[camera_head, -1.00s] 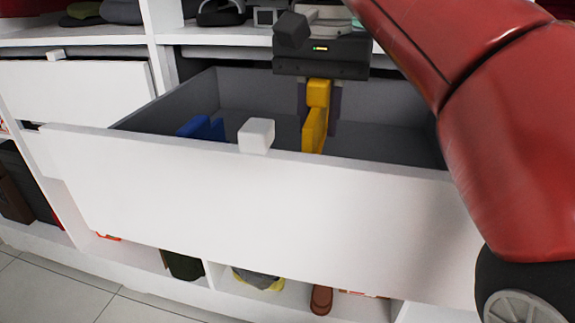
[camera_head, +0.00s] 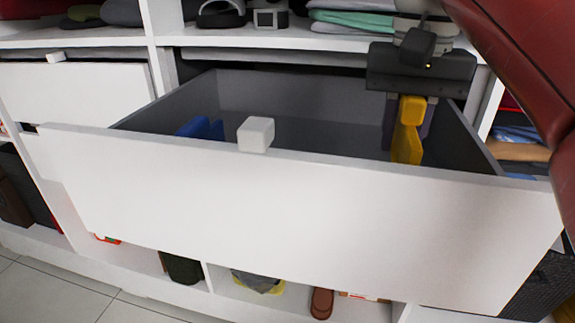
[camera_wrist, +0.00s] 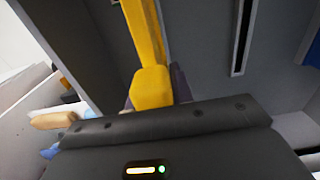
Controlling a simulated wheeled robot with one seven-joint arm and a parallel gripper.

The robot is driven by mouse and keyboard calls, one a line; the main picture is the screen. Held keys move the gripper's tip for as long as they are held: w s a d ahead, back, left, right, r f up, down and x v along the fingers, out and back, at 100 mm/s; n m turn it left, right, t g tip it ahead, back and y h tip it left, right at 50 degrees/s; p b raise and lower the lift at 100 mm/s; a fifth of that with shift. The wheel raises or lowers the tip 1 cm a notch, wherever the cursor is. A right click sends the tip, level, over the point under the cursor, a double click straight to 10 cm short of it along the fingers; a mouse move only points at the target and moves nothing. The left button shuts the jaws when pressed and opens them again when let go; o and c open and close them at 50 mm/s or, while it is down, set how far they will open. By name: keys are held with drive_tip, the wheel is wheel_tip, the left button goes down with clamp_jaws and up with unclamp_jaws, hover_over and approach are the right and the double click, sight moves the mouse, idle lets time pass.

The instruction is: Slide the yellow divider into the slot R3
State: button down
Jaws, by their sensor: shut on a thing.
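The yellow divider (camera_head: 407,136) is held upright by my gripper (camera_head: 410,108), which is shut on its top end. The divider hangs down inside the open drawer, in its right part; its lower end is hidden behind the drawer front (camera_head: 300,210). The divider also shows in the wrist view (camera_wrist: 151,85), running away from my gripper (camera_wrist: 152,100). A dark narrow slot (camera_wrist: 243,38) shows in the grey drawer surface to the right of the divider in the wrist view. I cannot read any slot label, so which slot is R3 cannot be told.
A blue divider (camera_head: 202,127) stands in the left part of the drawer. A shelf with folded clothes (camera_head: 352,20) lies above and behind. The drawer's middle is clear.

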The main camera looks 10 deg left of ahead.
drive_tip(key=shift+f, duration=0.15)
drive_tip(key=shift+f+b, duration=1.7)
drive_tip(key=shift+f, duration=0.55)
drive_tip(key=shift+p, duration=0.75)
drive_tip(key=shift+f+b, duration=1.05)
drive_tip(key=shift+f, duration=0.3)
drive_tip(key=c, duration=1.1)
unclamp_jaws()
drive_tip(key=shift+c, duration=0.2)
wheel_tip(320, 180, up, 8)
drive_tip(key=p, duration=0.3)
